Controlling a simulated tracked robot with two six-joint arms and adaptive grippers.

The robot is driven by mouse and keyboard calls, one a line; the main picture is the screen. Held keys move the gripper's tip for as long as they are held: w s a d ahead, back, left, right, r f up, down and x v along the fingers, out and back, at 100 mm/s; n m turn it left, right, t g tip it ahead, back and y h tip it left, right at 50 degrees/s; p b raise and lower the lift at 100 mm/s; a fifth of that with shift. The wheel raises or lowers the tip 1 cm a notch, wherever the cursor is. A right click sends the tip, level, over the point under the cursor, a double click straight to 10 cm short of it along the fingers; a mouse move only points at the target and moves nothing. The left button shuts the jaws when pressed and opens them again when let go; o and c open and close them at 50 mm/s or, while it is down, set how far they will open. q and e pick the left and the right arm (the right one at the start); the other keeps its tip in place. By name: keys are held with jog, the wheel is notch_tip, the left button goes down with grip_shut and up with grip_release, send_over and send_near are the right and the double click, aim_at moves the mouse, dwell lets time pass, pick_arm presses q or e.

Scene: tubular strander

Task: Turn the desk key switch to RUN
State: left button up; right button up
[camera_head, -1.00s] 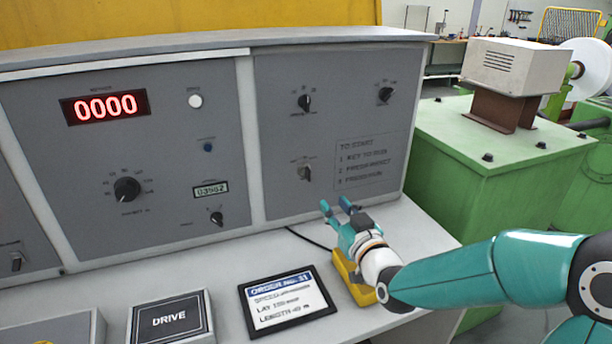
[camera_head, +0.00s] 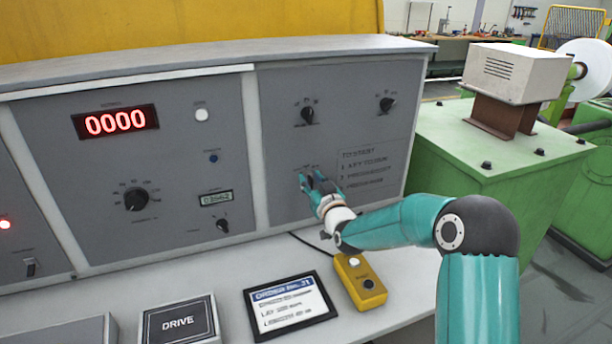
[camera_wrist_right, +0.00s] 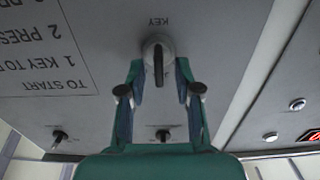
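The key switch (camera_wrist_right: 158,52) is on the grey desk panel, a round silver collar with a dark key, under an upside-down KEY label in the right wrist view. In the head view my fingers cover most of it. My right gripper (camera_head: 311,178) is at the panel's lower part, in front of the key switch. In the right wrist view the right gripper (camera_wrist_right: 160,74) is open, with one teal finger on each side of the key and gaps showing between. I cannot tell whether the fingertips touch the collar. My left gripper is not in view.
Two rotary knobs (camera_head: 308,115) (camera_head: 387,104) sit higher on the panel, and a printed TO START list (camera_head: 372,168) is to the right. A yellow button box (camera_head: 360,283), an order display (camera_head: 290,305) and a DRIVE box (camera_head: 179,321) occupy the desktop below.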

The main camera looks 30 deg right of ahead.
jog(key=shift+w+d, duration=0.1)
jog(key=shift+w, duration=0.45)
grip_shut()
jog(key=shift+b, duration=0.6)
